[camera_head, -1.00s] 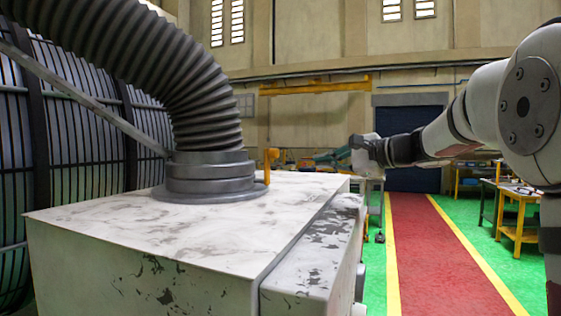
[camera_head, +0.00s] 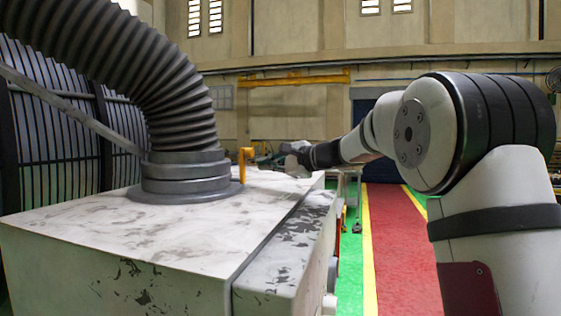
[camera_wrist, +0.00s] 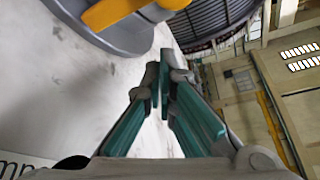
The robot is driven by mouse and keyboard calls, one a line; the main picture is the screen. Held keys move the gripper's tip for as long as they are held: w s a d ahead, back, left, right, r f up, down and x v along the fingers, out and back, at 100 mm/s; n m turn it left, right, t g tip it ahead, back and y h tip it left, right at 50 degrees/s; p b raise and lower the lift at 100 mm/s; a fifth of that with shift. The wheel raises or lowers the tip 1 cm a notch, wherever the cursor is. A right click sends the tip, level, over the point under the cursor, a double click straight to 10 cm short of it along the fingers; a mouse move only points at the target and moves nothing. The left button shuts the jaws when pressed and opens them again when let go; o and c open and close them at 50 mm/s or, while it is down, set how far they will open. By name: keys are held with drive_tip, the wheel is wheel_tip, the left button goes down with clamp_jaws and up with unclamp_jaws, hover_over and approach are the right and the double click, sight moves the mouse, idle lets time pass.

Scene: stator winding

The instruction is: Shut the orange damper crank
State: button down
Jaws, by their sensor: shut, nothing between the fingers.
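The orange damper crank (camera_head: 246,157) stands up beside the grey round collar at the foot of the ribbed duct, on top of the white cabinet. In the wrist view an orange bar of the crank (camera_wrist: 122,9) crosses the top, above the dark round flange. My gripper (camera_head: 290,162) is just to the right of the crank in the head view, over the cabinet's far right part. In the wrist view my gripper (camera_wrist: 159,82) has its teal-sided fingers closed together, empty, with the crank up and to the left, apart from them.
The ribbed grey duct (camera_head: 115,62) rises from the collar (camera_head: 186,172). The worn white cabinet (camera_head: 130,235) fills the lower left. A dark caged cylinder (camera_head: 55,130) stands behind it. A red walkway (camera_head: 395,240) on the right is clear.

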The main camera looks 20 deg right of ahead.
drive_tip(key=shift+s+a+r, duration=0.2)
drive_tip(key=shift+s+r, duration=0.2)
drive_tip(key=shift+s, duration=0.05)
drive_tip(key=shift+s+a+r, duration=0.2)
drive_tip(key=shift+s+r, duration=0.2)
drive_tip(key=shift+s, duration=0.05)
drive_tip(key=shift+s+a+r+p, duration=0.1)
drive_tip(key=shift+s+a+p, duration=0.2)
drive_tip(key=shift+a+p, duration=0.1)
drive_tip(key=shift+w+b, duration=0.15)
drive_tip(key=shift+b, duration=0.5)
